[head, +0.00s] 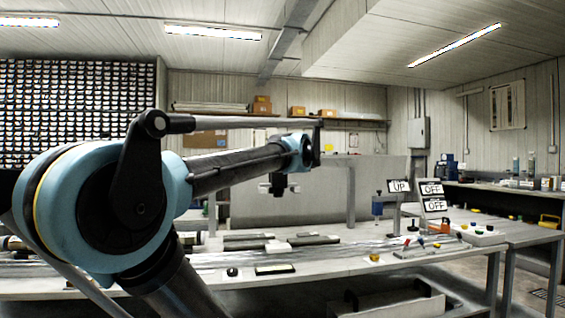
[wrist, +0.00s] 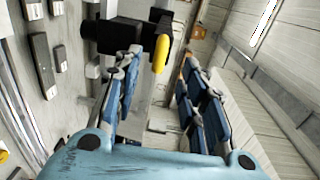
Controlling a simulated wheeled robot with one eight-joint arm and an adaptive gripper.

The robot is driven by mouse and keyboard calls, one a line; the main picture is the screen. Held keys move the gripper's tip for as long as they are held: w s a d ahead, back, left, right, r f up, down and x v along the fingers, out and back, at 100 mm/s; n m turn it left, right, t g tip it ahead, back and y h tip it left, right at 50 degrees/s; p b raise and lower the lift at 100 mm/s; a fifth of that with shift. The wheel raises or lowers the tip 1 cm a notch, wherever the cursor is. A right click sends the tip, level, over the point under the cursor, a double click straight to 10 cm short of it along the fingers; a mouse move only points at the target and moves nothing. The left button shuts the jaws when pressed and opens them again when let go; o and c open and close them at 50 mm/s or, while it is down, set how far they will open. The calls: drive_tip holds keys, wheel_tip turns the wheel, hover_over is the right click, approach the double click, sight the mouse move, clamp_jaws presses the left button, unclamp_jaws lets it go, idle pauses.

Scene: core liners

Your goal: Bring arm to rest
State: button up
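My arm reaches from the left foreground to the middle of the head view, with its blue end joint above the long workbench (head: 345,262). A small dark part of mine hangs below that joint, and my fingers cannot be made out there. In the wrist view my gripper (wrist: 161,62) has its two blue-padded fingers well apart. I see nothing held between them. A black device with a yellow part (wrist: 160,54) shows beyond the left finger, seemingly apart from it.
Dark core pieces (head: 314,240) lie on the bench below my arm. Signs reading UP (head: 399,186) and OFF (head: 431,188) stand to the right. A side bench (head: 515,232) holds small items. A rack (head: 75,105) covers the left wall. The air around my arm's end looks clear.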

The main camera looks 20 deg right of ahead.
drive_tip(key=shift+a, duration=0.1)
drive_tip(key=s+a+f+n+g+y, duration=0.2)
drive_tip(key=a+f+n+g+y, duration=0.3)
drive_tip(key=a+f, duration=0.7)
drive_tip(key=s+a+f+n+g+y, duration=0.2)
drive_tip(key=a+f+n, duration=0.5)
drive_tip(key=a+f, duration=0.45)
drive_tip(key=s+f+n+g+h, duration=0.2)
drive_tip(key=s+f+n+g, duration=0.2)
drive_tip(key=s+f, duration=0.5)
drive_tip(key=s+f+n+g+h, duration=0.2)
drive_tip(key=s+f+n+g, duration=0.2)
drive_tip(key=s+f, duration=0.6)
wheel_tip(320, 180, down, 8)
drive_tip(key=shift+d+r, duration=0.25)
drive_tip(key=shift+w, duration=0.1)
